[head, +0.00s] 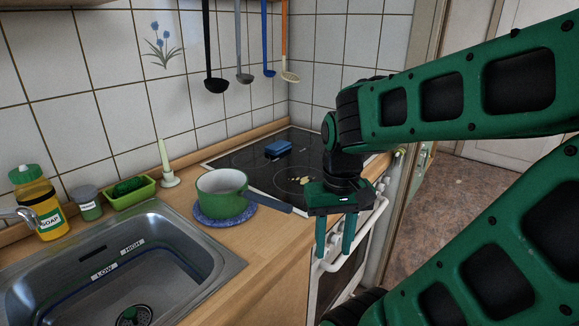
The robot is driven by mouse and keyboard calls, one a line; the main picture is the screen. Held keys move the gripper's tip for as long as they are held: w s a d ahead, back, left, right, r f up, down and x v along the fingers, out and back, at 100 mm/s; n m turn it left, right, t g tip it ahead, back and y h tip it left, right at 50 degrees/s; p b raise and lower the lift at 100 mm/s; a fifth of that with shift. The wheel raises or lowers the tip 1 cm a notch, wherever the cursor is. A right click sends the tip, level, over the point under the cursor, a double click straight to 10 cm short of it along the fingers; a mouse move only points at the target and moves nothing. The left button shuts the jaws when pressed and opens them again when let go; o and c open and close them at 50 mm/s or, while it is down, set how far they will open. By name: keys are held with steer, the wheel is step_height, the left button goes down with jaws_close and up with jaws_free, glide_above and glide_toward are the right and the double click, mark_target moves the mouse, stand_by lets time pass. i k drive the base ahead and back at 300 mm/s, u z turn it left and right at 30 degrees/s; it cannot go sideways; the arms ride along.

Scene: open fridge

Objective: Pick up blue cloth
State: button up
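A small blue item (278,149), like a folded cloth or a sponge, lies on the black stovetop toward the back. A round blue patterned mat (212,216) lies on the wooden counter under a green pot (221,187); it may also be cloth, and I cannot tell which is the blue cloth. My gripper (334,250) points down with its two green fingers apart and nothing between them. It appears in front of the oven front and handle, to the right of the pot and lower in the picture than the blue item.
The pot's dark blue handle (267,203) points right, toward my gripper. The sink (118,262) is at the left, with a soap bottle (44,207), a green tray (130,192) and a candle (164,160) behind it. The black stovetop (240,163) also holds small pale pieces (300,178). Ladles hang above.

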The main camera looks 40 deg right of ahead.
mark_target(276, 148)
steer(key=u, duration=1.9)
steer(key=k, duration=1.15)
steer(key=z, duration=1.8)
steer(key=i, duration=0.55)
steer(key=z, duration=0.2)
